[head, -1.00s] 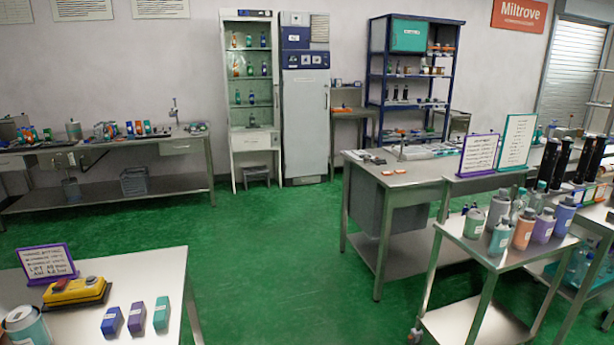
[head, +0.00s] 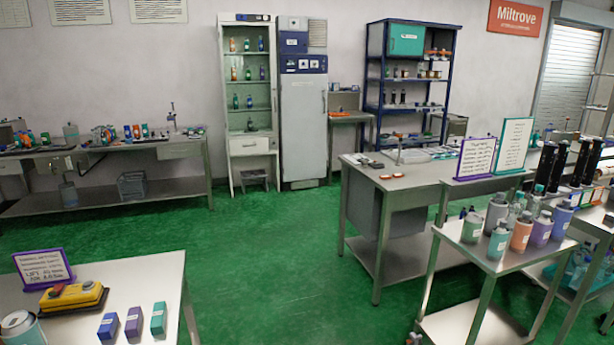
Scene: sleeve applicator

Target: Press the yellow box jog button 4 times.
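The yellow box (head: 72,297) sits on a dark base on the steel table at the lower left of the head view. I cannot tell from this view which one is the jog button. A purple-framed sign (head: 43,268) stands right behind the box; its text is too small to read surely. Neither of my grippers is in view.
Blue, purple and teal small boxes (head: 133,321) stand right of the yellow box, and a can (head: 22,327) is at the left. Green floor (head: 270,270) is open beyond that table. A steel table (head: 400,180) and a cart with bottles (head: 470,250) stand at the right.

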